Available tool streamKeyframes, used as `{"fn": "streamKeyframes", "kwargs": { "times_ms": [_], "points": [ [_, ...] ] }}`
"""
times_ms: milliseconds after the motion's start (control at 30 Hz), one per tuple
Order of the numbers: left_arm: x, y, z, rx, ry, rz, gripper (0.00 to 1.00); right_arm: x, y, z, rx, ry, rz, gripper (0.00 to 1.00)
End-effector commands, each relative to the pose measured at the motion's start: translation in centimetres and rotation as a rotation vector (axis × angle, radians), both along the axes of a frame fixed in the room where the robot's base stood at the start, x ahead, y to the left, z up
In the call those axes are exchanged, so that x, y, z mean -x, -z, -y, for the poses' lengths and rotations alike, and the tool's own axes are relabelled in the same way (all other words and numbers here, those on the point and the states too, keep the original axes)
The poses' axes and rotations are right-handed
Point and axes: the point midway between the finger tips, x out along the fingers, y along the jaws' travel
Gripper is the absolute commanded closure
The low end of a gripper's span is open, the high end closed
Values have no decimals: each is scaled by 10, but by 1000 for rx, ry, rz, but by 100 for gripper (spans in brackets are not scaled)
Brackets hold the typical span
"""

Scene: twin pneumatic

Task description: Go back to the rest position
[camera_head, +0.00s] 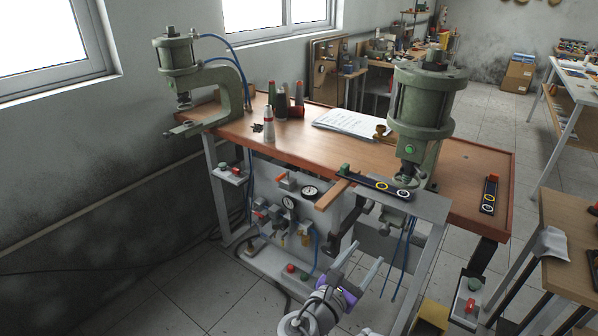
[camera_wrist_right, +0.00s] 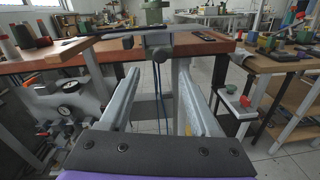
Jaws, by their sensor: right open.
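My right gripper (camera_head: 367,251) is low in front of the workbench in the head view, below the right press. Its two grey fingers stand apart with nothing between them. In the right wrist view the open fingers (camera_wrist_right: 158,73) point toward the bench's front side, and the gap is empty. The wooden workbench (camera_head: 325,150) carries a green pneumatic press (camera_head: 421,105) at right and another one (camera_head: 177,56) at left. My left gripper is not in view.
A dark strip with rings (camera_head: 375,186) lies at the right press, and a similar strip (camera_head: 489,195) lies near the bench's right end. Gauges and valves (camera_head: 289,203) sit below the bench top. A side table (camera_head: 570,240) stands at right. Tiled floor (camera_head: 200,290) is clear at front left.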

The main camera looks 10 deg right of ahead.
Motion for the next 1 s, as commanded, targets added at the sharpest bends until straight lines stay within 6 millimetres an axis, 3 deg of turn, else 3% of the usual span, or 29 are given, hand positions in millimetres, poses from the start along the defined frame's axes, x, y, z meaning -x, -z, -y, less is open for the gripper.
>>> {"fn": "streamKeyframes", "kwargs": {
  "times_ms": [167, 300, 400, 533, 700, 933, 967, 1000],
  "points": [
    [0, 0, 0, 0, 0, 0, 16, 14, 16, 12, -150, 28, 31, 37],
    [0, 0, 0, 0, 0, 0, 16, 51, 55, 28, -523, 131, 133, 37],
    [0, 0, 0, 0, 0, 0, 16, 86, 90, 27, -852, 262, 247, 37],
    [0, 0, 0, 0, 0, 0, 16, 128, 126, 8, -1251, 481, 420, 37],
    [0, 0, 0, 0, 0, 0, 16, 166, 153, -29, -1652, 787, 632, 37],
    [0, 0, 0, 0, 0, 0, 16, 195, 163, -77, -2018, 1192, 874, 37],
    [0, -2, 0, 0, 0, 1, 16, 197, 162, -82, -2054, 1240, 902, 37],
    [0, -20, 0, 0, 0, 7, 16, 194, 143, -81, -2048, 1218, 894, 37]
  ]
}}
